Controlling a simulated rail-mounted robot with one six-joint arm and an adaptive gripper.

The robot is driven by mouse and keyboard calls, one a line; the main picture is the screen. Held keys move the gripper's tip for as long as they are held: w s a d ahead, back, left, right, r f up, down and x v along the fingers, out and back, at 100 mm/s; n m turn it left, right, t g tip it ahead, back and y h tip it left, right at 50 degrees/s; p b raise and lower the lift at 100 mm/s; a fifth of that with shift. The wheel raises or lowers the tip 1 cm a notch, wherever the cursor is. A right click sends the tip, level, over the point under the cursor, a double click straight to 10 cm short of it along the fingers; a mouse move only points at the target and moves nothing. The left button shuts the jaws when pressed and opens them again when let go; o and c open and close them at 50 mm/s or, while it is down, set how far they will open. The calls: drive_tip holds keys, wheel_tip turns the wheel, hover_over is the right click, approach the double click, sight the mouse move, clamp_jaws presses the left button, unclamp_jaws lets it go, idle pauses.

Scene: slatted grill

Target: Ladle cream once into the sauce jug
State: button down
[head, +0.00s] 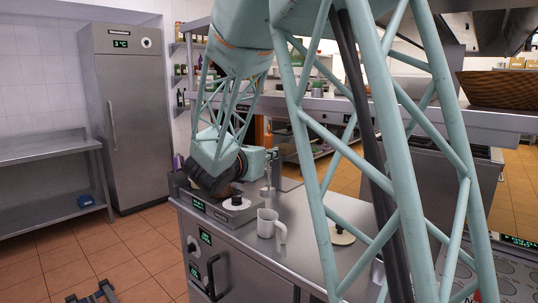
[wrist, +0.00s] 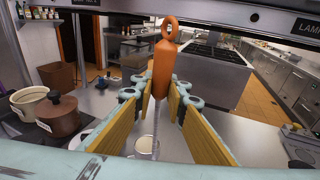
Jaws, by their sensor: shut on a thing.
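My gripper (wrist: 162,88) is shut on the orange handle (wrist: 162,72) of a ladle. The ladle hangs upright, its ring end up and its thin shaft running down between the fingers. In the head view my gripper (head: 272,154) is above the counter, behind the white jug (head: 267,224). The jug stands upright, handle to the right; its inside is hidden. A pale round shape lies under the shaft in the wrist view; I cannot tell whether it is the ladle's bowl or a vessel. An open cream-coloured pot (wrist: 29,103) is at the left; its contents are unclear.
A brown lidded pot (wrist: 59,117) stands beside the open pot. A pale lid (head: 341,234) lies on the steel counter (head: 300,198), right of the jug. A shelf edge labelled LAMP (wrist: 240,22) crosses above the handle. My arm hides part of the counter.

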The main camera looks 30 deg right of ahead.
drive_tip(key=shift+w+d+r+n+g+y+p, duration=0.2)
drive_tip(key=shift+w+y+p, duration=0.1)
drive_tip(key=shift+w+p, duration=0.25)
drive_tip(key=shift+w+d+r+n+g+y+p, duration=0.1)
drive_tip(key=shift+w+n+g+y+p, duration=0.15)
drive_tip(key=shift+w+p, duration=0.25)
drive_tip(key=shift+w+d+n+g+y+p, duration=0.25)
drive_tip(key=shift+w+p, duration=0.4)
drive_tip(key=shift+p, duration=1.8)
drive_tip(key=shift+w+d+f+n+g+y+p, duration=0.1)
drive_tip(key=shift+w+d+n+g+y+p, duration=0.4)
drive_tip(key=shift+p, duration=2)
drive_tip(key=shift+w+a+f+m+g+h+p, duration=0.25)
drive_tip(key=shift+w+p, duration=0.55)
drive_tip(key=shift+p, duration=1.75)
drive_tip(key=shift+w+d+n+g+y+p, duration=0.4)
drive_tip(key=shift+w+p, duration=0.25)
drive_tip(key=shift+p, duration=1.85)
